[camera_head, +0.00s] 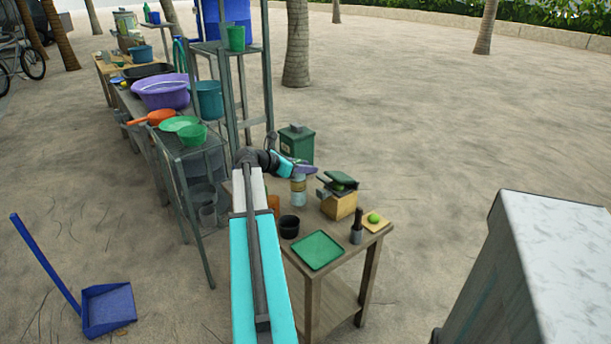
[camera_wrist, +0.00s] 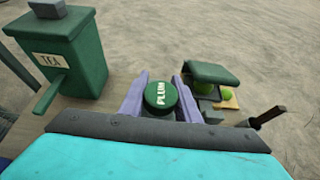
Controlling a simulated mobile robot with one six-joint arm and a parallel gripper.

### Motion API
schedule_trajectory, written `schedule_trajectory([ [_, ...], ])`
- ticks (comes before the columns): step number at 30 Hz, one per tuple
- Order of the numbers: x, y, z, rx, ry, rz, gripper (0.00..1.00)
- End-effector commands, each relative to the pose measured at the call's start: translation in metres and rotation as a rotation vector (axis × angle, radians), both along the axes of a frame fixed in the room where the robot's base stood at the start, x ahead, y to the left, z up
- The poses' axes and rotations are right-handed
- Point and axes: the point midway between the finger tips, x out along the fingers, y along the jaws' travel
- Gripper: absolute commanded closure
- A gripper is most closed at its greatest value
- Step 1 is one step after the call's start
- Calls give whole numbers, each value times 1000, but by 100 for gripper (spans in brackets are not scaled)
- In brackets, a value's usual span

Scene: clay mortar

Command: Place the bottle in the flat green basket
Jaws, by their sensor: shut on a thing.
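The bottle (camera_head: 298,191) has a pale body and a label, and it stands upright at the far left of the small wooden table. Its green lid marked PLUM (camera_wrist: 161,95) lies between the purple fingers of my gripper (camera_wrist: 161,92) in the wrist view. In the head view my gripper (camera_head: 303,171) is at the bottle's top, shut on it. I cannot tell whether its base touches the table. The flat green basket (camera_head: 318,250) lies at the table's front left, nearer than the bottle, and looks empty.
A wooden box with a green top (camera_head: 341,203), a pestle in a mortar (camera_head: 356,234) and a green fruit (camera_head: 374,218) are to the right. A green TEA box (camera_wrist: 75,55) stands behind.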

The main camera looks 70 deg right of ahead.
Motion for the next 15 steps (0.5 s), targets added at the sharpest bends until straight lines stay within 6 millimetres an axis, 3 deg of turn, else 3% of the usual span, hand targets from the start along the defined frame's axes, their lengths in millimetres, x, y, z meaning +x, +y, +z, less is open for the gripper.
schedule_trajectory([
  [7,0,0,-27,0,2,1,100],
  [15,0,0,-33,0,0,0,100],
])
